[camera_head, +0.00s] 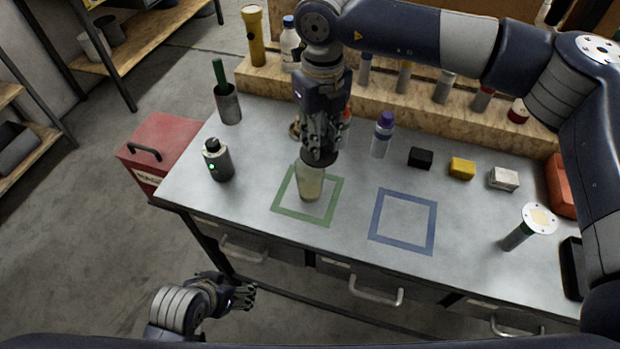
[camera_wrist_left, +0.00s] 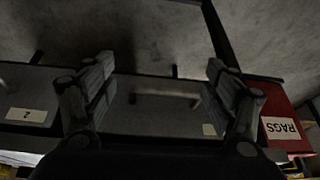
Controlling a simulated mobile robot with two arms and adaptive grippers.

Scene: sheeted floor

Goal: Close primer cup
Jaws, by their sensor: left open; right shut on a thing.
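A translucent, pale yellowish cup (camera_head: 311,184) stands upright on the bench inside the green square outline (camera_head: 291,210). My right gripper (camera_head: 320,145) points down right above the cup and is shut on a dark round lid (camera_head: 319,158). The lid is at the cup's mouth; I cannot tell whether it is seated or just above the rim. The gripper hides part of the lid. My left gripper (camera_head: 243,297) is open and empty, low in front of the bench. In the left wrist view its spread fingers (camera_wrist_left: 160,80) face the drawer fronts.
A blue square outline (camera_head: 403,222) on the bench is empty. A purple-capped bottle (camera_head: 383,135), black, yellow and white blocks, and a row of bottles in a wooden rack (camera_head: 270,82) stand behind.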

